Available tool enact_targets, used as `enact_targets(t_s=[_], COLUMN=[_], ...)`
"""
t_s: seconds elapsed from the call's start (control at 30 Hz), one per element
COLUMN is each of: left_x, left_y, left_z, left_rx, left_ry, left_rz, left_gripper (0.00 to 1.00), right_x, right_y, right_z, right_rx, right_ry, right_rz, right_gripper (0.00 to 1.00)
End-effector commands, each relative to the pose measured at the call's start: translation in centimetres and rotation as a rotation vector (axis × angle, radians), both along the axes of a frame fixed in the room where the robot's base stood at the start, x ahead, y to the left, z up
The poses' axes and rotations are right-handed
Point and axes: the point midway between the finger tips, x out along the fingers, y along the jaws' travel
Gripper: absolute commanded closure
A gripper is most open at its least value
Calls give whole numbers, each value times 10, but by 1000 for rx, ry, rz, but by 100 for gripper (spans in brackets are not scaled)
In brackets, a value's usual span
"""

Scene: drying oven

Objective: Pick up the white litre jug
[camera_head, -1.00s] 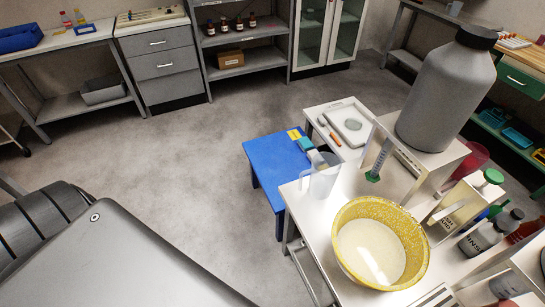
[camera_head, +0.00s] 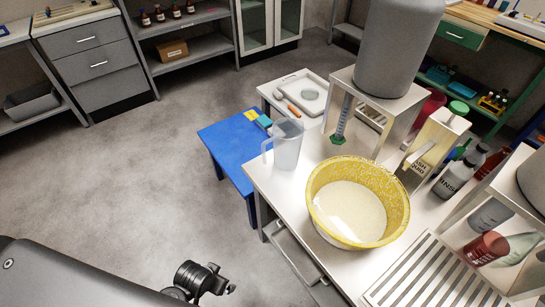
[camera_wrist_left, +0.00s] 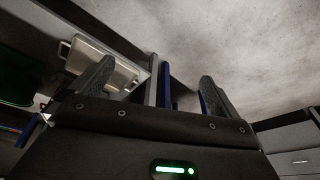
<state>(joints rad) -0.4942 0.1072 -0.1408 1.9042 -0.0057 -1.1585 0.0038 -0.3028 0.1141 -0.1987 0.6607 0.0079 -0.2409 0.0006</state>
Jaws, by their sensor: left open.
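The white litre jug (camera_head: 288,145) is a translucent, open-topped jug with its handle on the left. It stands upright near the left back corner of the white bench (camera_head: 262,180), behind the yellow bowl. In the left wrist view my left gripper (camera_wrist_left: 157,70) has its two fingers wide apart with nothing between them. In the head view the dark end of my left arm (camera_head: 200,280) is low in the picture, in front and left of the bench, well apart from the jug. I cannot make out the jug in the wrist view. My right gripper is not in view.
A yellow bowl (camera_head: 322,215) of pale contents stands just right of the jug. A stand (camera_head: 400,108) carries a large grey container behind it. A blue table (camera_head: 222,150) with small items is left of the bench. A white tray (camera_head: 310,82) lies behind. Open floor is left.

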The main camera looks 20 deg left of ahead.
Motion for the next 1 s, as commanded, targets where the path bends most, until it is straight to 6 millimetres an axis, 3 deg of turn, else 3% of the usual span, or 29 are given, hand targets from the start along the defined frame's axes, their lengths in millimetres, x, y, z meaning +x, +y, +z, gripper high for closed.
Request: enact_targets(t_s=[0.03, 0.27, 0.4, 0.57, 0.77, 1.0], left_x=[4, 21, 57, 104, 169, 237], left_y=[0, -1, -6, -12, -24, -41], left_z=[9, 68, 103, 127, 159, 211], left_rx=[-3, -36, -139, -310, -639, -1212], left_ry=[-16, -110, -269, -440, -642, -772], left_rz=[4, 81, 258, 456, 701, 930], left_gripper=[0, 0, 0, 0, 0, 0], right_x=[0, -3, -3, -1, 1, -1], right_y=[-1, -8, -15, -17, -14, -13], right_z=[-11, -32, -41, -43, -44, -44], right_rx=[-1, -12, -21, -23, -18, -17], right_ry=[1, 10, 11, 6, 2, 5], right_rz=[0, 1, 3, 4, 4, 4], right_gripper=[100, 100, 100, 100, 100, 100])
